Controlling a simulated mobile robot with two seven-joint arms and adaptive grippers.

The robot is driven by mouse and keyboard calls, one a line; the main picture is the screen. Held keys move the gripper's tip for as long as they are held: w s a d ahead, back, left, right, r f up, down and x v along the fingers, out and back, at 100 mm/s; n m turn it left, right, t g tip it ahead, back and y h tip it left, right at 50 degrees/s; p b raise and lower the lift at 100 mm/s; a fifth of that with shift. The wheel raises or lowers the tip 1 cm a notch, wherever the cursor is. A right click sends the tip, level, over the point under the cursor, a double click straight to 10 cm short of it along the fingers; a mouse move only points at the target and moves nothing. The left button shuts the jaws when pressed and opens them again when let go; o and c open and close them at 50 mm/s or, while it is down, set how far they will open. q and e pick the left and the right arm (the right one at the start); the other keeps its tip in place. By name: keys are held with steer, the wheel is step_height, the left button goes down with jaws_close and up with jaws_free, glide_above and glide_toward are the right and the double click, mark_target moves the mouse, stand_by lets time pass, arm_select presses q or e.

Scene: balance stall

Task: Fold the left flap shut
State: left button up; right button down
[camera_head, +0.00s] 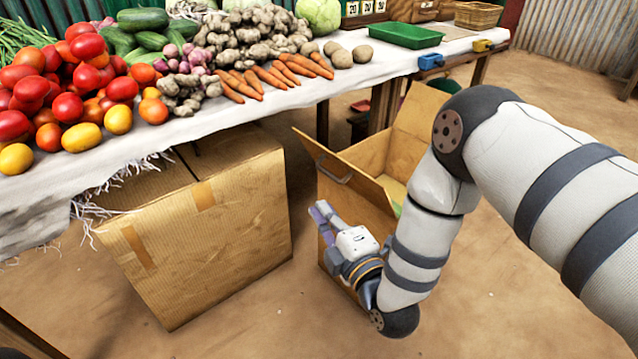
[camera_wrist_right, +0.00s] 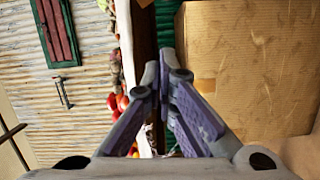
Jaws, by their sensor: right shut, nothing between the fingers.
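An open cardboard box (camera_head: 372,155) stands on the ground under the table's right part. Its left flap (camera_head: 318,151) slants up and outward over the box's left side, with a dark handle-like shape on it. Another flap (camera_head: 424,112) stands raised at the back. Something light green shows inside, partly hidden by my arm. My right gripper (camera_head: 319,213) is shut and empty, low beside the box's near left side, below the left flap; contact cannot be told. Its closed fingers (camera_wrist_right: 165,78) also show in the right wrist view. My left gripper is not in view.
A large cardboard box (camera_head: 215,240) stands to the left; a gap of bare ground separates it from the open box. The vegetable-laden table (camera_head: 255,107) with a white cloth runs above both. My right arm covers the right side. Bare ground lies in front.

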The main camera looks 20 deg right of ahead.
steer(key=w+d+b, duration=0.2)
steer(key=w, duration=0.8)
steer(key=shift+d+f, duration=0.4)
steer(key=shift+r, duration=0.1)
